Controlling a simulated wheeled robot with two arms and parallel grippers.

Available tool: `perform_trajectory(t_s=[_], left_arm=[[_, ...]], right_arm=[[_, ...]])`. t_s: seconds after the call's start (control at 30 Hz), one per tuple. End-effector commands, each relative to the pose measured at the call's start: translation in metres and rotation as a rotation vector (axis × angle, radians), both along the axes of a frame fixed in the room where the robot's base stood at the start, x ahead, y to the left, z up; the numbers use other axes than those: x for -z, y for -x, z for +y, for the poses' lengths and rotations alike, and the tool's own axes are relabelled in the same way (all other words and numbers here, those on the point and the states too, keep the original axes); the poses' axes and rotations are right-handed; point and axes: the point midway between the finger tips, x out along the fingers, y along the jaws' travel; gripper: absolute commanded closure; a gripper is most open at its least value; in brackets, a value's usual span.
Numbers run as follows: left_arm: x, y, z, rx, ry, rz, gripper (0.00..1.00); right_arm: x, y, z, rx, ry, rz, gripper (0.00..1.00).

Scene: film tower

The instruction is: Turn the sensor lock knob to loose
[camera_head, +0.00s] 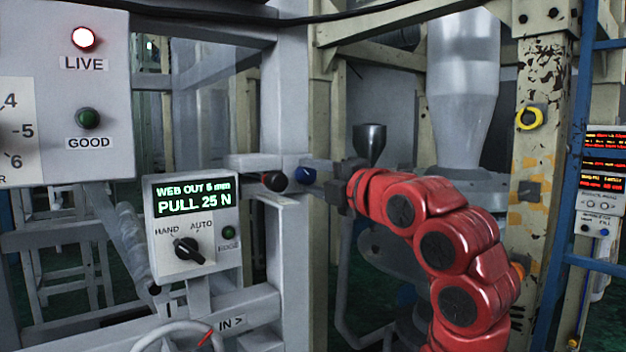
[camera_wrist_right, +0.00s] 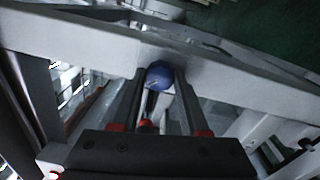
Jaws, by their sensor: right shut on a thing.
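In the right wrist view, the blue knob (camera_wrist_right: 159,75) shows between the two fingers of the gripper (camera_wrist_right: 160,88), against a pale beam. The knob's pointer setting cannot be read. My left gripper is not in view.
A control box (camera_head: 192,228) reads "WEB OUT 5 mm, PULL 25 N" and has a HAND/AUTO switch (camera_head: 189,250). A panel (camera_head: 65,100) at upper left has a lit red LIVE lamp (camera_head: 84,39) and a green GOOD lamp (camera_head: 88,118). A yellowish column (camera_head: 540,150) stands right.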

Motion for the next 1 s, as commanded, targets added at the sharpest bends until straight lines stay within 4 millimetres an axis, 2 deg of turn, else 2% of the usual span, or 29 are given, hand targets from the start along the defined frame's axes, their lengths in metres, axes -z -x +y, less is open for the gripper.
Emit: perform_trajectory(t_s=[0.33, 0.37, 0.5, 0.83, 1.0], left_arm=[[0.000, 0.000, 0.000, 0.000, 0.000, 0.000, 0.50], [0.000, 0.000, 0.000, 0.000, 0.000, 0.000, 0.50], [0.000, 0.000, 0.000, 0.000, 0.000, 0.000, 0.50], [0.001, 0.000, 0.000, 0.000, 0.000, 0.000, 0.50], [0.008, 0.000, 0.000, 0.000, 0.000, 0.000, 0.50]], right_arm=[[0.002, 0.000, 0.001, -0.003, 0.005, 0.003, 1.00], [0.002, 0.000, 0.001, -0.003, 0.004, 0.004, 0.52], [0.002, 0.000, 0.001, -0.002, 0.003, 0.003, 0.27], [0.001, 0.001, -0.001, -0.001, 0.002, 0.001, 0.26], [0.003, 0.016, -0.014, 0.002, 0.001, 0.000, 0.26]])
